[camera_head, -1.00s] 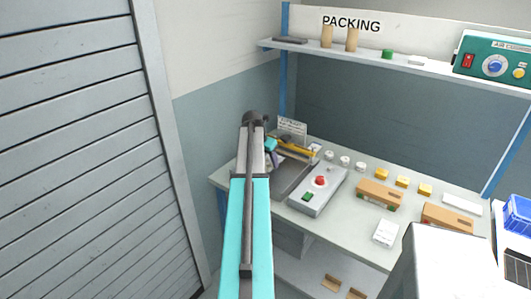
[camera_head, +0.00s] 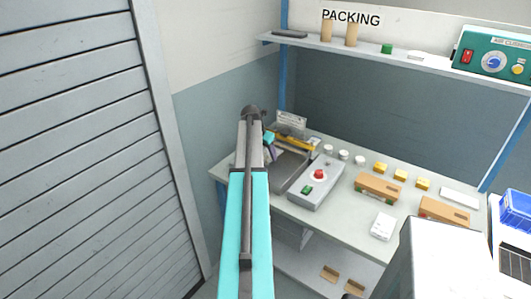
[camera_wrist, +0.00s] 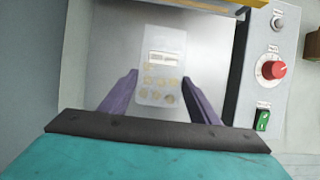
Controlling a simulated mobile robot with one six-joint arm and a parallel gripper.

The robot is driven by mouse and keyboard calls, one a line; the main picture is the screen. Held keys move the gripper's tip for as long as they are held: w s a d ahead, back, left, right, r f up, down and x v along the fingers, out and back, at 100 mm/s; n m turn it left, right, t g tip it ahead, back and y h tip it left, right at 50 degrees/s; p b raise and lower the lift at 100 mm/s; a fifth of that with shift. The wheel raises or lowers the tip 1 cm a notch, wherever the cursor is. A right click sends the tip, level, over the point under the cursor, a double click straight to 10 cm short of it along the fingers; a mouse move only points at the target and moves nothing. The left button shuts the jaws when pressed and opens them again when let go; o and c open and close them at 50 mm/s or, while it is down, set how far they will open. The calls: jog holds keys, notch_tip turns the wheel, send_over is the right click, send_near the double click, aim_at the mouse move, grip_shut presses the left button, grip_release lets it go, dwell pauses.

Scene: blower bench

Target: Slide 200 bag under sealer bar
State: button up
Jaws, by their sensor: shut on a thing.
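The bag (camera_wrist: 160,60) is a small clear pouch with a pale label and several yellowish round pieces. In the wrist view it lies between the two purple fingers of my gripper (camera_wrist: 159,78), which is shut on it. Its far end points toward the sealer bar (camera_wrist: 208,5) at the top edge, and a gap shows between them. The sealer's grey plate (camera_wrist: 100,50) lies below the bag. In the head view my arm hides most of the gripper (camera_head: 270,154) and the bag. The sealer bar (camera_head: 298,143) shows yellow beyond the gripper. The bag's printing is unreadable.
The sealer's control box (camera_head: 316,184), with a red knob (camera_wrist: 278,69) and green switch (camera_wrist: 262,120), stands right of the plate. Small jars (camera_head: 343,154), yellow blocks (camera_head: 401,174) and brown boxes (camera_head: 377,187) stand further right. A sign (camera_head: 291,120) stands behind the sealer.

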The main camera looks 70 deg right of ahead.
jog(key=shift+b+x, duration=0.3)
jog(key=shift+x, duration=1.05)
jog(key=shift+s+d+p, duration=0.15)
jog(key=shift+s+d, duration=0.15)
jog(key=shift+d, duration=0.85)
jog(key=shift+s+d+p, duration=0.15)
jog(key=shift+s+d, duration=0.15)
jog(key=shift+d, duration=0.9)
jog(key=shift+s+d+p, duration=0.15)
jog(key=shift+s+d, duration=0.15)
jog(key=shift+d, duration=0.85)
jog(key=shift+f, duration=0.15)
jog(key=o, duration=1.3)
jog(key=shift+b+v, duration=1.9)
jog(key=shift+v, duration=4.95)
jog(key=shift+s, duration=0.1)
